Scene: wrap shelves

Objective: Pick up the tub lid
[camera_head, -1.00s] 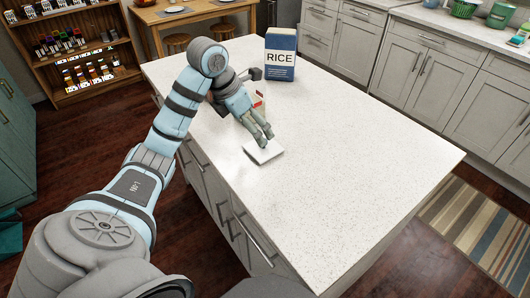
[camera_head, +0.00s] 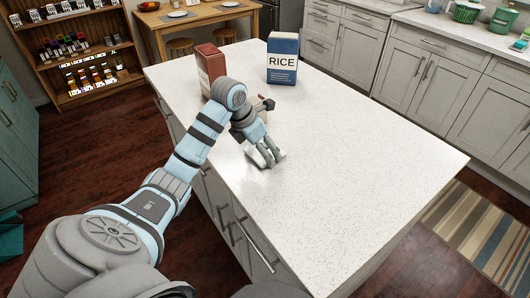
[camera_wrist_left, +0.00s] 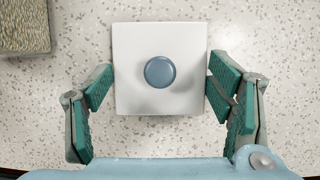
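The tub lid (camera_wrist_left: 130,95) is a flat white square with a round blue-grey knob (camera_wrist_left: 160,71) at its middle. It lies flat on the white speckled countertop. In the head view the lid (camera_head: 279,155) is mostly hidden by my left gripper (camera_head: 266,157), which is just above it. In the left wrist view my left gripper (camera_wrist_left: 160,98) is open, with its teal finger pads on either side of the lid. My right gripper is not in view.
A red-brown box (camera_head: 209,66) and a blue and white rice box (camera_head: 282,60) stand at the island's far end. A small item, partly hidden, is behind my left wrist (camera_head: 267,104). In the wrist view a tan textured thing (camera_wrist_left: 25,27) is top left. The countertop's right side (camera_head: 380,150) is clear.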

